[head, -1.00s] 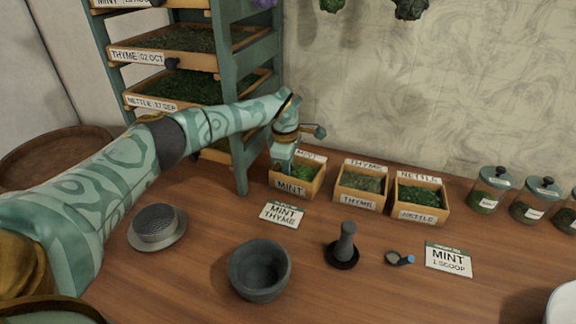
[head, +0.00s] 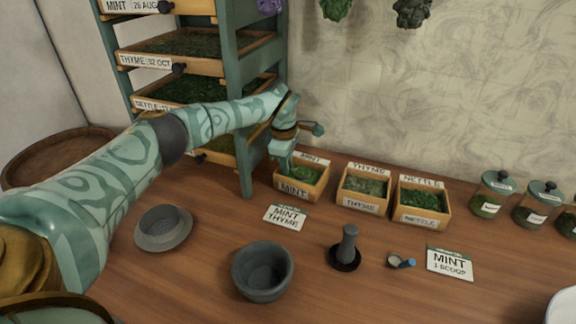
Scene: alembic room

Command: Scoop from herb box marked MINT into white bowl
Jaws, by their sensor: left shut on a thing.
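The herb box marked MINT (head: 294,189) stands on the table at the foot of the shelf, with green herb (head: 303,174) inside. My left gripper (head: 283,165) points down at the left part of this box, over or in the herb; I cannot tell how deep. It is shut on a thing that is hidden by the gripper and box. The white bowl (head: 563,307) shows only partly at the bottom right corner. A card reading MINT 1 SCOOP (head: 450,262) lies on the table.
Boxes marked THYME (head: 362,205) and NETTLE (head: 420,219) stand right of the mint. Lidded jars (head: 491,195) stand further right. A dark mortar (head: 262,272), pestle (head: 346,250), grey dish (head: 163,228) and MINT THYME card (head: 286,218) occupy the front. A drawer shelf (head: 240,130) rises behind my arm.

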